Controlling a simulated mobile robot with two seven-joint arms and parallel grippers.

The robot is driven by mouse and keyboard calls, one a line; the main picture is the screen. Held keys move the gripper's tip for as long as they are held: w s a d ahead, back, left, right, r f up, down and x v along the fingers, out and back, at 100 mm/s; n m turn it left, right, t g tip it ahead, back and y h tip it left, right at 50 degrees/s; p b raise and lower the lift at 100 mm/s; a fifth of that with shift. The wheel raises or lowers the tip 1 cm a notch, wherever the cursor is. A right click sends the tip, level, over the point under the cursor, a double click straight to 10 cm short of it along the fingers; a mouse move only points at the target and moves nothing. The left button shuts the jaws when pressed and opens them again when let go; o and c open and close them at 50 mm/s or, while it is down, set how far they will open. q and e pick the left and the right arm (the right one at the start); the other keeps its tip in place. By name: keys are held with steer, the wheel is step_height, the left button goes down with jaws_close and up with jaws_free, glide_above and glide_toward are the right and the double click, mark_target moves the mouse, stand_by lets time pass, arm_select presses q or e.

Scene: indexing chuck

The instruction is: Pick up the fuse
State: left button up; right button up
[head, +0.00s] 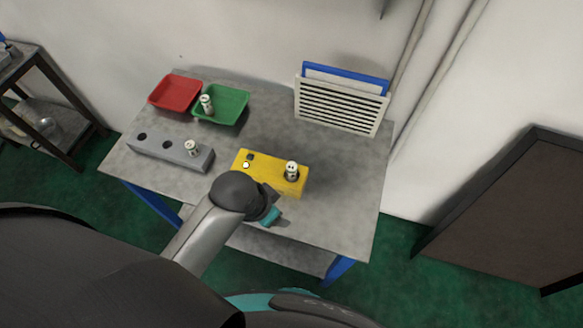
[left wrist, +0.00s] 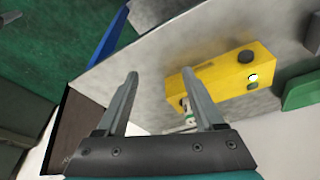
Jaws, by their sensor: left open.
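A white fuse (head: 291,170) stands upright in the yellow block (head: 262,172) near its right end. In the left wrist view the fuse (left wrist: 188,112) shows beside the yellow block (left wrist: 228,80), partly hidden by the right finger. A second fuse (head: 191,148) stands in the grey block (head: 160,149), and a third (head: 207,103) is in the green tray (head: 228,105). My left gripper (head: 281,218) is in front of the yellow block, mostly hidden by its own wrist. In the left wrist view the left gripper (left wrist: 163,73) is open, with nothing clearly held. My right gripper is not seen.
A red tray (head: 174,93) stands next to the green tray at the table's back left. A slatted grey panel with a blue back (head: 340,104) stands at the back right. The grey table (head: 345,205) is clear right of the yellow block.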

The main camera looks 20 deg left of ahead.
arm_select(q)
steer(key=w+d+r+m+h, duration=0.1)
steer(key=w+d+r+m, duration=0.3)
steer(key=w+m, duration=0.1)
step_height(320, 180, up, 10)
steer(key=f+m+g+y+p, duration=0.1)
steer(key=m+g+y+p, duration=0.15)
steer(key=m, duration=1.05)
glide_above(291, 166)
steer(key=shift+g, duration=0.25)
steer(key=f+b, duration=0.1)
steer(key=f, duration=0.7)
steer(key=shift+s+f+b, duration=0.15)
steer(key=shift+s+b, duration=0.05)
steer(key=shift+b, duration=0.1)
steer(key=shift+w+f+b, duration=0.15)
steer(key=shift+f+b, duration=0.1)
steer(key=shift+f, duration=1.35)
steer(key=shift+w+f+b, duration=0.1)
steer(key=shift+f+b, duration=0.15)
steer(key=shift+f, duration=1.3)
jaws_close()
